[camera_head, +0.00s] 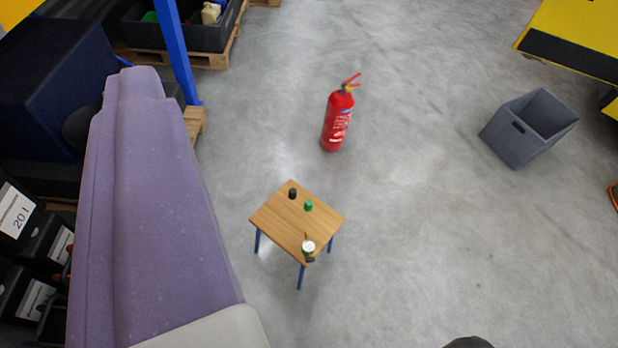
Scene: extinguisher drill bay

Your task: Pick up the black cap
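The black cap (292,193) is small and dark. It stands on a small wooden table (276,216) with blue legs, near the table's far edge. A green cap (308,205) stands just to its right and a little nearer. A small round gauge-like item (308,246) with a white face sits at the table's near corner. My gripper does not show clearly in this view. Only a dark rounded shape shows at the bottom edge, and I cannot tell what it is.
A red fire extinguisher (338,120) stands on the floor beyond the table. A grey open bin (522,128) stands at the right. Shelving with a blue post (176,55) and dark boxes fill the left. The grey floor right of the table is clear.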

